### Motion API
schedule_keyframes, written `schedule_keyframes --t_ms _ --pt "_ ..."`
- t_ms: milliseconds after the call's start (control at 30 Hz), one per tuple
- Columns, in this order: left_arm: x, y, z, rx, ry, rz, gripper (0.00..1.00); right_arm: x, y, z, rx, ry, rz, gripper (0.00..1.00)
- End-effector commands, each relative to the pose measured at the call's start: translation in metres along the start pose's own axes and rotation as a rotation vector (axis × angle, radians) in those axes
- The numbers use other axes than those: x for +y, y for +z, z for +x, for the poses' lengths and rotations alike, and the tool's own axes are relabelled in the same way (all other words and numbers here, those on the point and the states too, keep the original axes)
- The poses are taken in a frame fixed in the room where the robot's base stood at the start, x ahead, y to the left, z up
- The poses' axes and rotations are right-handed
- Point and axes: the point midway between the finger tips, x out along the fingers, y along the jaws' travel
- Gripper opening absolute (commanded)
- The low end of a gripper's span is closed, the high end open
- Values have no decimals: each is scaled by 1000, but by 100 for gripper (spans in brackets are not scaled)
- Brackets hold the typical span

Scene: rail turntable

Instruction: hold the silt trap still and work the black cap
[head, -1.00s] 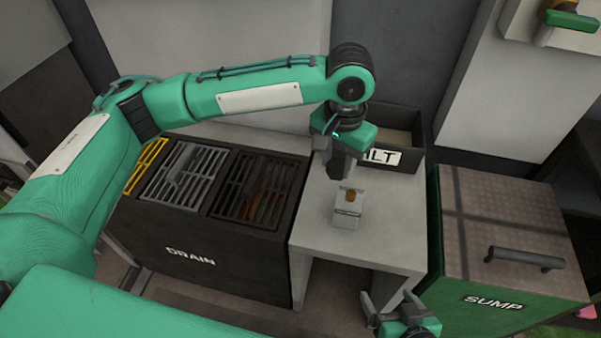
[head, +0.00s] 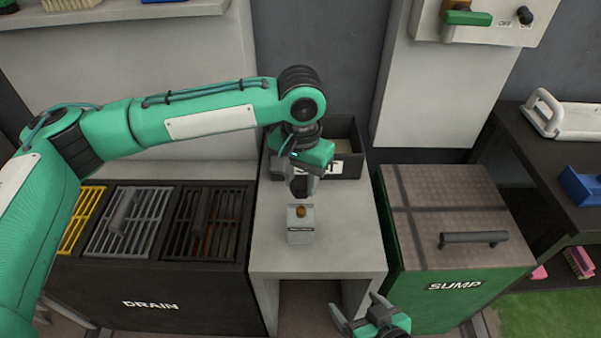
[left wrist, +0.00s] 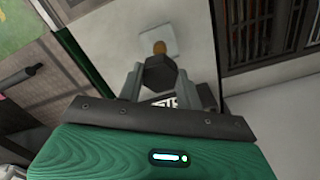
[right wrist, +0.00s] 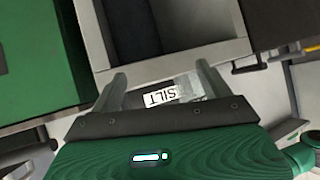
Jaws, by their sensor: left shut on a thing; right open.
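The silt trap (head: 300,234) is a small grey box with a brown neck on top, upright on the grey bench. It also shows in the left wrist view (left wrist: 172,33). My left gripper (head: 303,182) is shut on the black cap (left wrist: 159,74), a dark hexagonal piece. It holds the cap above the neck, with a gap visible in the head view. My right gripper (head: 358,312) is open and empty, low in front of the bench's front edge and apart from the trap. The right wrist view shows its spread fingers (right wrist: 160,90).
A black bin (head: 348,161) with a white label stands behind the trap. The drain grates (head: 130,222) are left of the grey bench (head: 345,250). The green sump box (head: 460,220) with a handled lid stands close on the right. Bench top around the trap is clear.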

Motion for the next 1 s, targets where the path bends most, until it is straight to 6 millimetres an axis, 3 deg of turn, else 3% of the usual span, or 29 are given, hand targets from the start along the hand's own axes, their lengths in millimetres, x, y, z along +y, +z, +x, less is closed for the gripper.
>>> schedule_keyframes --t_ms 333,533,767,1000 --pt "0 0 0 0 0 0 14 -1 1 2 -1 6 5 84" --pt "0 0 0 0 -1 0 14 -8 5 17 -3 64 35 84" --pt "0 0 0 0 -1 0 14 -26 4 40 35 167 79 84" --pt "0 0 0 0 -1 0 14 -55 -9 58 134 245 108 84"
